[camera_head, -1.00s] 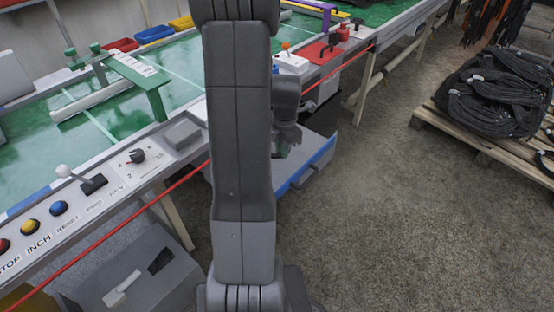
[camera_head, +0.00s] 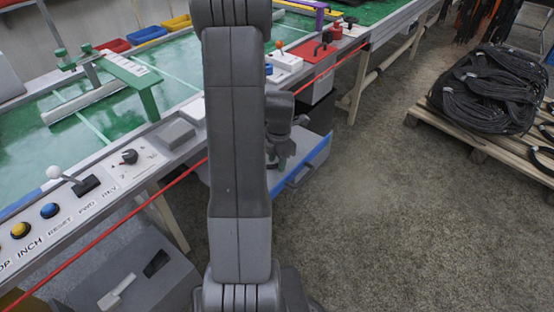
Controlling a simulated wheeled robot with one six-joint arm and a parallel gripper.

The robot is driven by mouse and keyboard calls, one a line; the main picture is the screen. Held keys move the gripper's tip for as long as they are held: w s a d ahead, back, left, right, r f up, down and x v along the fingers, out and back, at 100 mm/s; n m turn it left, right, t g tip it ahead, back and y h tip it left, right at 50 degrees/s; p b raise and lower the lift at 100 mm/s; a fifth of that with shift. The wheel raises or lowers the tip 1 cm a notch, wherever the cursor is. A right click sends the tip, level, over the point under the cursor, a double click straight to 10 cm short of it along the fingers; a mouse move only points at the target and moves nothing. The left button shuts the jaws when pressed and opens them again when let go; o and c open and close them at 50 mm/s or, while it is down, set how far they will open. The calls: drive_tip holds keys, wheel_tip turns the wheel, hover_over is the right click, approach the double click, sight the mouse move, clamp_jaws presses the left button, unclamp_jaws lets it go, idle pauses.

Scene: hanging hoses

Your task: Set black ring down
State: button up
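My arm stands upright across the middle of the view and hides much behind it. Part of my wrist shows just right of it, with the end of my gripper (camera_head: 279,158) pointing down in front of a blue-edged grey drawer or tray (camera_head: 306,165). The fingers are small and partly hidden, so I cannot tell whether they are open or shut, or whether they hold anything. No single black ring is clear at the gripper. Black coiled hoses (camera_head: 487,90) lie heaped on a wooden pallet (camera_head: 450,127) at the right.
A long green-topped bench (camera_head: 180,85) with a button panel (camera_head: 85,205) runs along the left. A red cord (camera_head: 130,208) stretches along its front. Dark and orange hoses (camera_head: 490,18) hang at the top right. The floor (camera_head: 400,220) between bench and pallet is clear.

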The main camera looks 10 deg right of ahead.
wheel_tip(320, 180, up, 12)
drive_tip(key=p, duration=0.2)
drive_tip(key=shift+s+d, duration=0.15)
drive_tip(key=shift+s, duration=0.2)
idle(1.2)
